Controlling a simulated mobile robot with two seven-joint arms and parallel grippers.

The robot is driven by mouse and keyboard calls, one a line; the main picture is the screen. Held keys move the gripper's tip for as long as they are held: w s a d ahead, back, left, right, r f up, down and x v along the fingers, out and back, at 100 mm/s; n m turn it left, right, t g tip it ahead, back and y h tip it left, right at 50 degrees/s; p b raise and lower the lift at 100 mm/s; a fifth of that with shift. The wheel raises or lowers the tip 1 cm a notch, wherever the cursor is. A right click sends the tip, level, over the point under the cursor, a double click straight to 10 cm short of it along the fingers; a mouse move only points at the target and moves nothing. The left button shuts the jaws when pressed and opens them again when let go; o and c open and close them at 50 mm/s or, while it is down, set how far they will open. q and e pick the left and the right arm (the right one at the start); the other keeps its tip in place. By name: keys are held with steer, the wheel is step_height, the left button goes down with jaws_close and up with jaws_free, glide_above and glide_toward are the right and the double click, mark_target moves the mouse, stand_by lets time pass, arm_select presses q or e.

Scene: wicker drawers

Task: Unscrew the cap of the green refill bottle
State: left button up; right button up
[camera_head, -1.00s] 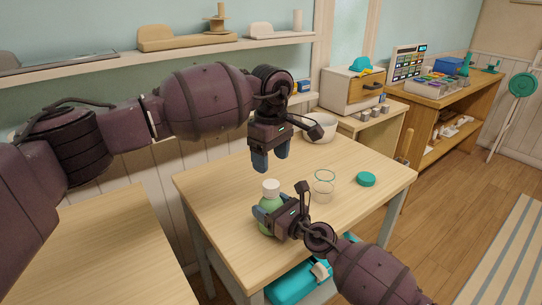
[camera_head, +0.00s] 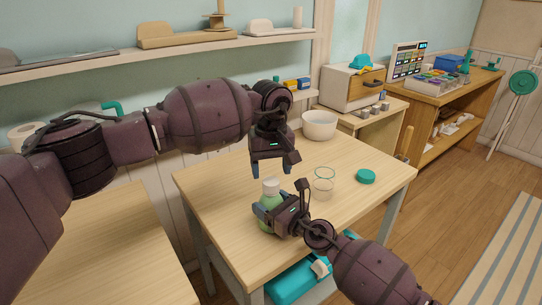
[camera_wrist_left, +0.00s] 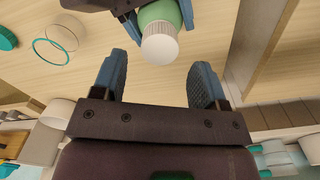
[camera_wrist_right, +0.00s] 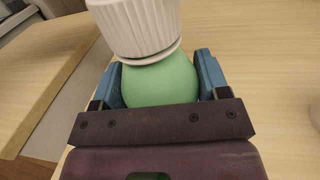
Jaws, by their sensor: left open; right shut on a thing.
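The green refill bottle (camera_head: 268,206) stands upright on the wooden table, its white ribbed cap (camera_head: 271,187) on top. My right gripper (camera_head: 270,214) is shut on the bottle's body below the cap; the right wrist view shows its blue fingers on both sides of the green body (camera_wrist_right: 160,82). My left gripper (camera_head: 271,175) is open and empty, pointing down just above and behind the cap. In the left wrist view the white cap (camera_wrist_left: 159,45) lies ahead of and between the spread fingertips, not touching them.
A clear glass with a teal rim (camera_head: 323,180) and a teal lid (camera_head: 366,176) stand right of the bottle on the table (camera_head: 220,190). A white bowl (camera_head: 319,125) stands behind. A teal box (camera_head: 298,282) is below the table's front edge.

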mark_target(271, 181)
arm_select(q)
steer(key=shift+f, duration=2.2)
steer(key=shift+c, duration=0.5)
